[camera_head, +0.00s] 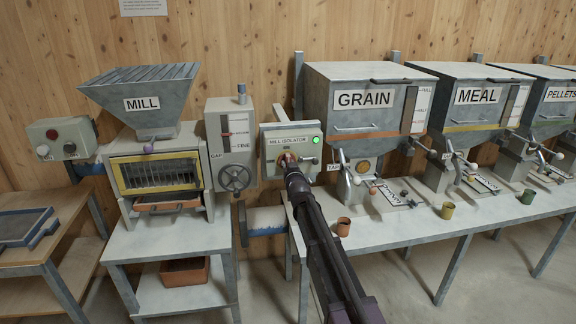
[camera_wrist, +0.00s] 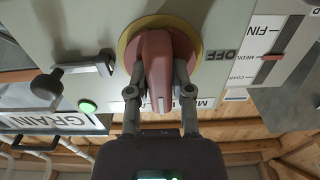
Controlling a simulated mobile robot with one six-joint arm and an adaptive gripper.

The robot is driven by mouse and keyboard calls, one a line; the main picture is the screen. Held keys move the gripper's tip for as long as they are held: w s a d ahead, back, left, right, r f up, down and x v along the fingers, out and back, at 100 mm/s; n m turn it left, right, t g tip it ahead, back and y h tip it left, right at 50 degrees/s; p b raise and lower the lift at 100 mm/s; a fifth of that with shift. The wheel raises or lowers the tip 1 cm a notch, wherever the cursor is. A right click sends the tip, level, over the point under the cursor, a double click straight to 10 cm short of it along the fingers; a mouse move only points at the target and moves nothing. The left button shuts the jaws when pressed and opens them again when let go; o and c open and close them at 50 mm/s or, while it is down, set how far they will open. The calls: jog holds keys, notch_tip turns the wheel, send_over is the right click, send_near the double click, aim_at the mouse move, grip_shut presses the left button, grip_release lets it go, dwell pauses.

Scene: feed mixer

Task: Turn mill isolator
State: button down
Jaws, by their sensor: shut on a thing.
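My gripper (camera_wrist: 160,85) is shut on the red knob, one finger on each side. In the head view my gripper (camera_head: 290,166) reaches the panel and hides most of the knob. The green lamp also shows in the wrist view (camera_wrist: 87,106).
The mill (camera_head: 158,170) with its hopper stands to the left, next to a gap handwheel (camera_head: 235,178). The grain (camera_head: 362,100) and meal (camera_head: 478,97) hoppers stand to the right above a bench with cups. A black handle (camera_wrist: 47,84) juts from the panel near the knob.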

jog(key=c, duration=0.5)
grip_release()
jog(key=v, duration=1.2)
